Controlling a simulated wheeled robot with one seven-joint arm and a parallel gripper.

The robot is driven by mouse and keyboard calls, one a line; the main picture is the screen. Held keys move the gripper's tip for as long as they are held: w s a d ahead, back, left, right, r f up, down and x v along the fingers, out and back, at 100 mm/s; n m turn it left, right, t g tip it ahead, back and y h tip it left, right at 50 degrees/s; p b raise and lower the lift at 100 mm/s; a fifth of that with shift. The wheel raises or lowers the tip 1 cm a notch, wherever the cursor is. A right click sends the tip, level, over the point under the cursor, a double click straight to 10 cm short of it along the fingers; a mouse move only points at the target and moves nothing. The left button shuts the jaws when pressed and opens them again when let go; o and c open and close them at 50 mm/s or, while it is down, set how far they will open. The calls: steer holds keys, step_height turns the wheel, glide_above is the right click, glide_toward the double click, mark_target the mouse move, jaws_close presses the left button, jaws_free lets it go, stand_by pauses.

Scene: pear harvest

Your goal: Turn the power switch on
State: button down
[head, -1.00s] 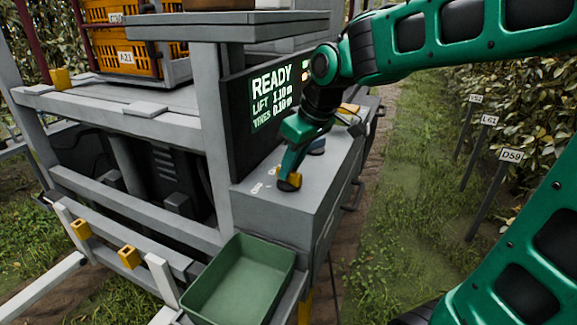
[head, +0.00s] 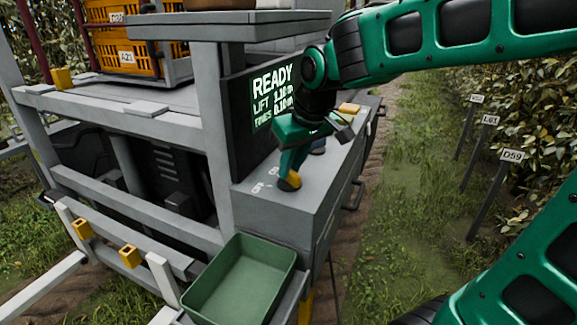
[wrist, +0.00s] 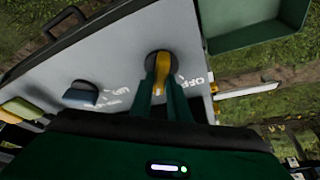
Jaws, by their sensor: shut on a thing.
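The power switch is a yellow handle on a dark round base (wrist: 160,64), on the grey top of the control box. In the wrist view, my gripper (wrist: 163,85) is shut on the handle, one green finger on each side. The word OFF is printed just right of it; any marking between the fingers is hard to read. In the head view, the yellow handle (head: 290,182) shows at the tip of my gripper (head: 287,172), near the box's front corner.
A blue lever (wrist: 80,95) with an UP label is beside the switch; a yellow control (head: 349,109) is farther back. The screen (head: 271,92) reads READY, with LIFT and TINES values. A green tray (head: 240,283) sits below the box.

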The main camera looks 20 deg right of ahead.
steer(key=c, duration=1.7)
jaws_free()
steer(key=shift+w, duration=0.1)
steer(key=shift+r, duration=0.1)
steer(key=v, duration=1)
steer(key=shift+r, duration=0.25)
steer(key=s+d+f+m+g, duration=0.1)
steer(key=s+d+f+m, duration=0.2)
steer(key=s+d+f, duration=0.2)
steer(key=s+d+f+m+g, duration=0.2)
steer(key=s+d+f, duration=0.4)
steer(key=s, duration=0.3)
steer(key=s+d+f+m+g, duration=0.1)
steer(key=s+d+f+m, duration=0.3)
steer(key=s+d+f, duration=0.2)
steer(key=shift+s+f+h, duration=0.4)
steer(key=shift+s+f, duration=0.3)
steer(key=shift+s, duration=0.1)
